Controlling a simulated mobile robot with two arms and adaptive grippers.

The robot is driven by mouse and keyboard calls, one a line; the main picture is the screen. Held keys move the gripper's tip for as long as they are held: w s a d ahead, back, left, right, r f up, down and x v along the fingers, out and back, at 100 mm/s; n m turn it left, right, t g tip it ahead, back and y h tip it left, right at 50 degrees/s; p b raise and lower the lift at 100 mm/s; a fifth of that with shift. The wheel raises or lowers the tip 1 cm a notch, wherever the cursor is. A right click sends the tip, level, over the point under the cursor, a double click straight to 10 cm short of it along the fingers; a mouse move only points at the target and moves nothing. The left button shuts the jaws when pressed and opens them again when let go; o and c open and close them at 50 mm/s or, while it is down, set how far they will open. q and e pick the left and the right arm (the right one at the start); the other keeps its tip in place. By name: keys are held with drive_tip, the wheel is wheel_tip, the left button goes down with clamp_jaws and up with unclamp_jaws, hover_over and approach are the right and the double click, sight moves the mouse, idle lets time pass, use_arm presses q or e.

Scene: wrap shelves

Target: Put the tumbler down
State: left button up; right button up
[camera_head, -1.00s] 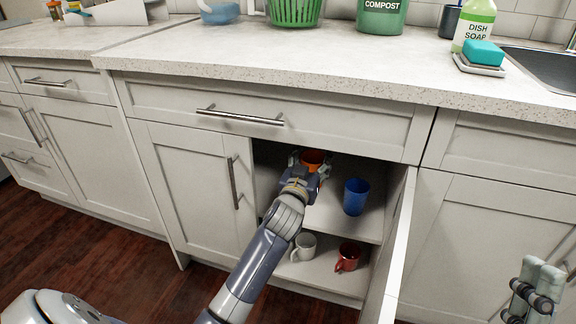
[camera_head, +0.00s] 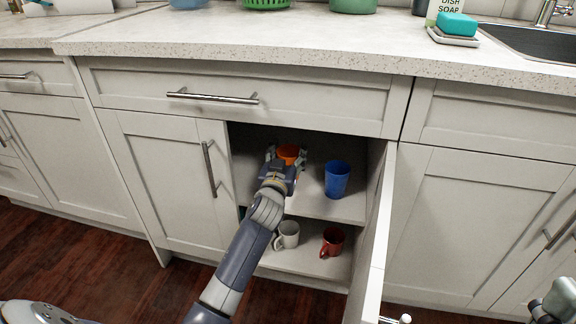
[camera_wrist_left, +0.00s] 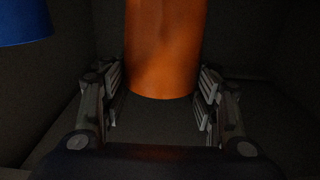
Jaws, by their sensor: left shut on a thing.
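The orange tumbler (camera_head: 288,152) is inside the open cabinet, on the left of the upper shelf. My left gripper (camera_head: 286,160) is shut on the orange tumbler and hides most of it in the head view. In the left wrist view the orange tumbler (camera_wrist_left: 165,50) stands upright between the two fingers of my left gripper (camera_wrist_left: 162,90). I cannot tell whether its base touches the shelf (camera_head: 315,206). My right gripper (camera_head: 548,306) shows only in part at the lower right corner; its fingertips are not clear.
A blue tumbler (camera_head: 337,178) stands to the right on the same shelf. It also shows in the left wrist view (camera_wrist_left: 22,20). A white mug (camera_head: 288,234) and a red mug (camera_head: 332,241) stand on the lower shelf. The open door (camera_head: 377,235) bounds the right side.

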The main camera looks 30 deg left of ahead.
use_arm(q)
wheel_tip(320, 180, down, 4)
drive_tip(key=shift+r+b, duration=0.25)
drive_tip(key=shift+b, duration=0.4)
drive_tip(key=shift+r, duration=0.1)
drive_tip(key=o, duration=1.1)
drive_tip(key=shift+f, duration=0.2)
drive_tip(key=shift+o, duration=0.2)
